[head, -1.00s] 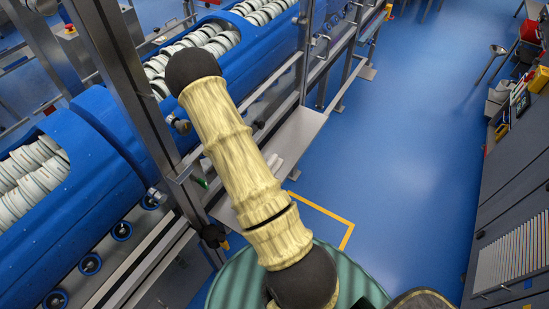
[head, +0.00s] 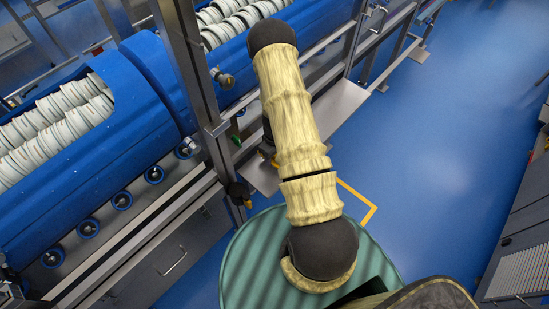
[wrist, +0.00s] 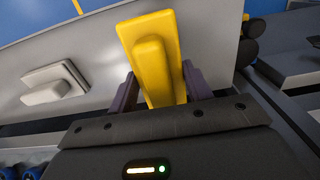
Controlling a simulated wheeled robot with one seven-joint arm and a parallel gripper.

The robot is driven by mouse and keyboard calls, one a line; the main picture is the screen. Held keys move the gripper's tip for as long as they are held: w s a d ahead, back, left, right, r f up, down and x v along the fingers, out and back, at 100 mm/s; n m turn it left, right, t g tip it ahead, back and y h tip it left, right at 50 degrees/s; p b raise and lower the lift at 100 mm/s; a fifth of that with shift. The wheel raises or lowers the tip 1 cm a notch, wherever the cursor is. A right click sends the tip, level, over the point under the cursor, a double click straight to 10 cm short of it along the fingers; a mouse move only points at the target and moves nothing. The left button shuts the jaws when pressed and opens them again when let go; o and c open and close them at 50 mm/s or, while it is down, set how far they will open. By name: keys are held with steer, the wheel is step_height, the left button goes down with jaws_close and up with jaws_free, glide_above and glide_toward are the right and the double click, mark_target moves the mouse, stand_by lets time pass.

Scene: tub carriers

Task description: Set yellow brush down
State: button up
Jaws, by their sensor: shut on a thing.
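The yellow brush (wrist: 155,60), a block with a raised narrower grip, is between the two dark fingers of my gripper (wrist: 160,85) in the wrist view. The fingers are shut on it from both sides. Behind it is a pale grey metal shelf (wrist: 98,62); I cannot tell whether the brush touches it. A white brush (wrist: 50,85) of similar shape lies on that shelf, left of the yellow one and apart from it.
A metal shelf (head: 338,105) sticks out from the steel frame beside the blue machine (head: 95,165) with white rings in it. Steel posts (head: 197,80) stand close to my arm. Open blue floor (head: 440,150) lies to the right, with grey cabinets (head: 525,235) at the far right.

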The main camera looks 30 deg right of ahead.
steer(key=f, duration=0.2)
steer(key=shift+s+d+f, duration=0.1)
steer(key=shift+d+f, duration=0.1)
steer(key=shift+f, duration=0.1)
steer(key=shift+a, duration=0.2)
steer(key=o, duration=0.9)
steer(key=shift+r, duration=0.15)
steer(key=shift+d+r, duration=0.1)
steer(key=shift+r, duration=0.55)
step_height(320, 180, up, 10)
steer(key=shift+r, duration=0.25)
